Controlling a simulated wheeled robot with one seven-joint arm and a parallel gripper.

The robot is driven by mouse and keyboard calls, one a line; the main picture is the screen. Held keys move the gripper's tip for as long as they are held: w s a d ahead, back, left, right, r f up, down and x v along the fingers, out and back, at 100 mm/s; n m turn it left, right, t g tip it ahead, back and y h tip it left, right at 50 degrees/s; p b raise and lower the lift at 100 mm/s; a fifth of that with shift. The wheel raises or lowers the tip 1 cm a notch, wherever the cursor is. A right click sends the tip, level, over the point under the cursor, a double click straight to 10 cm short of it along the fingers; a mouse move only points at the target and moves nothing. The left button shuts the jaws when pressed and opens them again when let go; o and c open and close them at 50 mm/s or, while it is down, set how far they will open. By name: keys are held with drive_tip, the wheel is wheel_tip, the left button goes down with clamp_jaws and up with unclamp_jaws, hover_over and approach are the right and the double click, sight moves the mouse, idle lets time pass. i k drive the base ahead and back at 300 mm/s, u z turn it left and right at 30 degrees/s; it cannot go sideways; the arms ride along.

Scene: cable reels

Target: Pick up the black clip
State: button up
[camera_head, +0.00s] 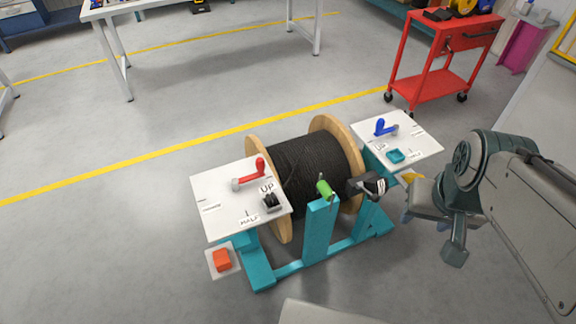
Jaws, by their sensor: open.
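The black clip (270,201) is a small dark piece on the left white panel, near its right corner and just below the "UP" label. My gripper (358,186) appears as a dark shape with a pale band in front of the reel's right side, below the right white panel. It is open, with nothing visible in it. It is well to the right of the clip, with the green handle (323,188) between them. The fingers show small, and their exact spacing is hard to see.
A cable reel (306,164) stands in a teal frame (318,238). The left panel (215,188) carries a red lever (260,167); the right panel carries a blue lever (381,127) and teal piece (396,156). An orange block (222,260) sits low left. A red cart (432,85) stands behind.

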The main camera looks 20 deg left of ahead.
sight(271, 200)
drive_tip(key=z, duration=0.15)
drive_tip(key=k, duration=0.95)
drive_tip(key=u, duration=1)
drive_tip(key=i, duration=1.45)
drive_tip(key=z, duration=0.7)
